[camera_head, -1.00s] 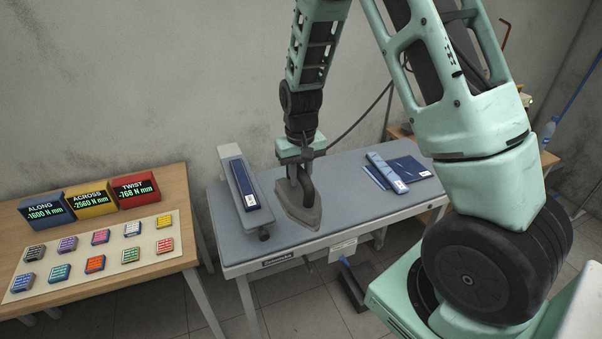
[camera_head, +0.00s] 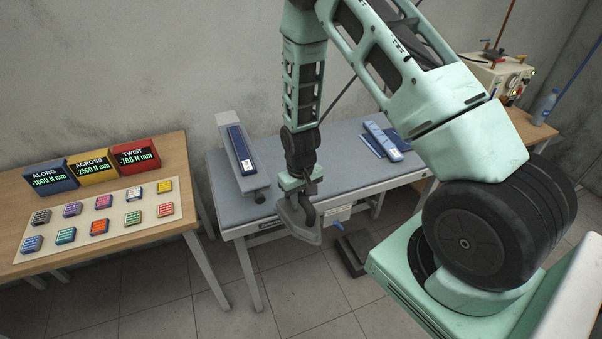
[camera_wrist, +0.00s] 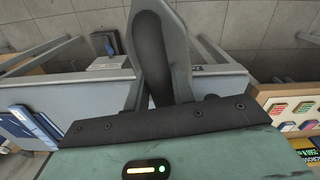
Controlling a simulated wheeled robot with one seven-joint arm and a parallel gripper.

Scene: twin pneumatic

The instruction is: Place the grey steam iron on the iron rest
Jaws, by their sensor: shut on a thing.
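My gripper (camera_head: 300,185) points down and is shut on the dark handle of the grey steam iron (camera_head: 292,221). The iron hangs level or nearly so at the front edge of the grey ironing table (camera_head: 335,178), and the floor shows past it. In the wrist view the iron (camera_wrist: 180,60) stretches away from my gripper (camera_wrist: 157,108), its dark handle between the jaws. The fingertips are mostly hidden there. I cannot clearly make out an iron rest in either view.
A sleeve board (camera_head: 228,125) with a folded blue item stands at the table's left. Blue packets (camera_head: 384,140) lie on its right. A button desk (camera_head: 180,215) stands left. A steam unit (camera_head: 493,77) and a bottle (camera_head: 545,103) stand right. A pedal (camera_head: 352,255) is on the floor.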

